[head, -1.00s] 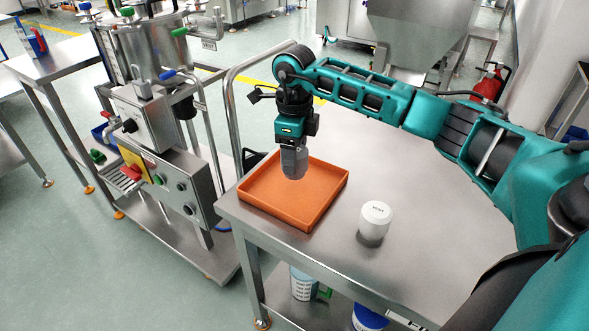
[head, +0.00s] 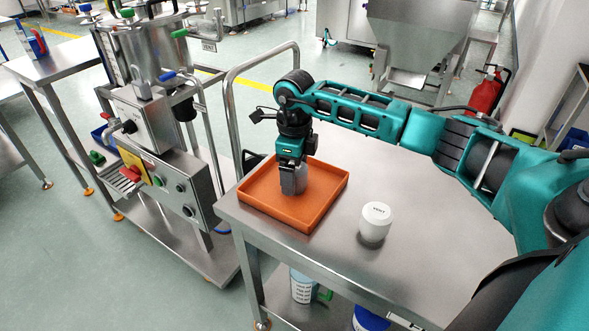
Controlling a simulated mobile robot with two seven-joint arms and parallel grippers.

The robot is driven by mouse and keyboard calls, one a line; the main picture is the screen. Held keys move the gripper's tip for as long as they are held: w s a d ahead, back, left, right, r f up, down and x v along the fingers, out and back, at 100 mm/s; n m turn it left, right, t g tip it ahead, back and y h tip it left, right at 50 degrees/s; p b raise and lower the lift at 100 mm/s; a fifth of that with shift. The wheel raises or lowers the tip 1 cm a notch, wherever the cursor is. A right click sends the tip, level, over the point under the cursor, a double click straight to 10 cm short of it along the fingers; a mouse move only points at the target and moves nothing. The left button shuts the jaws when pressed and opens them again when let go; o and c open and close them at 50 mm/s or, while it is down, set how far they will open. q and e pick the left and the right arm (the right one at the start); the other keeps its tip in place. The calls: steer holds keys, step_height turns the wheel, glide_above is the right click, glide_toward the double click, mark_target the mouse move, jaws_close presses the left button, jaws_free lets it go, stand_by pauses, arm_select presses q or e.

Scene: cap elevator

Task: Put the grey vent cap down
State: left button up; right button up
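My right gripper (head: 291,191) points down inside the orange tray (head: 275,221), low over its floor. It appears shut on the grey vent cap (head: 303,178), a grey rounded piece partly hidden behind the fingers. I cannot tell for certain whether the cap touches the tray floor. A white cap (head: 376,223) marked "VENT" stands upright on the steel table to the right of the tray. My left gripper is not in view.
A steel machine on a cart (head: 160,150) with a curved handrail stands close to the left. Containers sit on the shelf below the table.

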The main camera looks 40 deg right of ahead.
step_height(320, 180, up, 12)
steer(key=p, duration=0.2)
steer(key=s+a+f+y, duration=0.1)
steer(key=a+f+y, duration=0.15)
steer(key=a, duration=0.45)
steer(key=s+a+f+g+y, duration=0.1)
steer(key=s+a+y, duration=0.1)
steer(key=a+y, duration=0.3)
steer(key=s+a+f+y, duration=0.1)
steer(key=a+f+y, duration=0.1)
steer(key=a, duration=0.6)
steer(key=s+a+r+m+t+y, duration=0.3)
steer(key=a+r+m+t+y, duration=0.2)
steer(key=a+m+t+y, duration=0.45)
steer(key=w+d+f+m+t+h, duration=0.1)
steer(key=d+f+m+t+h, duration=0.3)
steer(key=m, duration=0.6)
steer(key=d+f+m+t+h, duration=0.3)
steer(key=m+t+h, duration=0.2)
steer(key=m, duration=0.5)
steer(key=s+d+f+m+g+h, duration=0.3)
steer(key=s+f+m, duration=0.2)
steer(key=f, duration=0.3)
steer(key=s+d+f+m+g+h, duration=0.3)
steer(key=s+f+m+h, duration=0.1)
steer(key=s+f+m, duration=0.2)
steer(key=shift+s+f+g, duration=0.25)
steer(key=shift+f+g, duration=0.1)
steer(key=shift+f, duration=0.55)
